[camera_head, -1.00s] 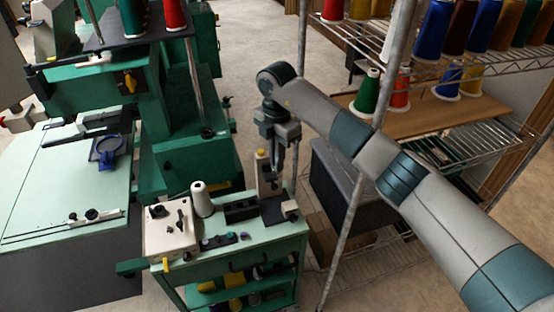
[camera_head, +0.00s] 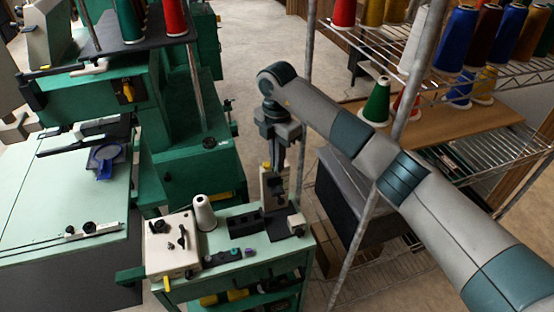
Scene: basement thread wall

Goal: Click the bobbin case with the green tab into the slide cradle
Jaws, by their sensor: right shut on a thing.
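My right gripper (camera_head: 277,165) points down above the right back part of the green cart (camera_head: 262,258), in front of a cream upright plate (camera_head: 268,190). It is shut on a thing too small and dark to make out. A dark strip (camera_head: 222,257) on the cart's front holds small parts, one teal-green (camera_head: 235,251) and one purple. I cannot tell whether these are bobbin cases. I cannot make out the slide cradle for certain; a dark block (camera_head: 245,224) and a dark plate with a small pale block (camera_head: 296,224) stand near the gripper. My left gripper is not in view.
A cream box (camera_head: 170,245) with black knobs and a white thread cone (camera_head: 204,213) stand on the cart's left. A green embroidery machine (camera_head: 190,170) is behind it. A wire shelf with thread cones (camera_head: 376,101) and its metal post stand close to my right arm.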

